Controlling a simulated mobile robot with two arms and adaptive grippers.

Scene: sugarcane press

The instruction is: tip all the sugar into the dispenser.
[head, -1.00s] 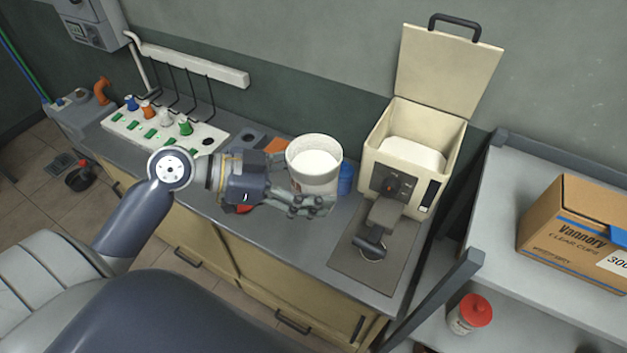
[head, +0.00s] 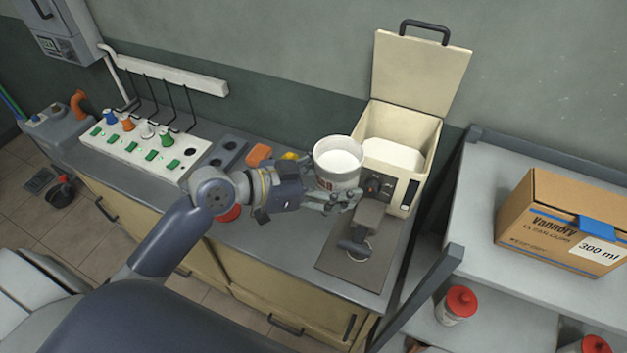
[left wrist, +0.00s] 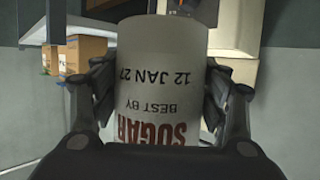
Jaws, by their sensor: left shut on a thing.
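My left gripper (head: 338,200) is shut on a white sugar tub (head: 336,176), which is open at the top and holds white sugar. The tub is about upright, only slightly tilted. In the left wrist view the tub (left wrist: 165,85) sits between both fingers, its "SUGAR" label upside down. The cream dispenser (head: 408,190) stands just right of the tub with its lid (head: 420,72) raised. White contents (head: 393,154) show inside the dispenser. The tub overlaps the dispenser's left front edge in the head view. My right gripper is not in view.
A grey drip tray (head: 345,272) lies below the dispenser's spout. A white power strip (head: 145,147) with several plugs is at the counter's left. A shelf at right holds a cardboard box (head: 565,230) and red-lidded jars (head: 457,305).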

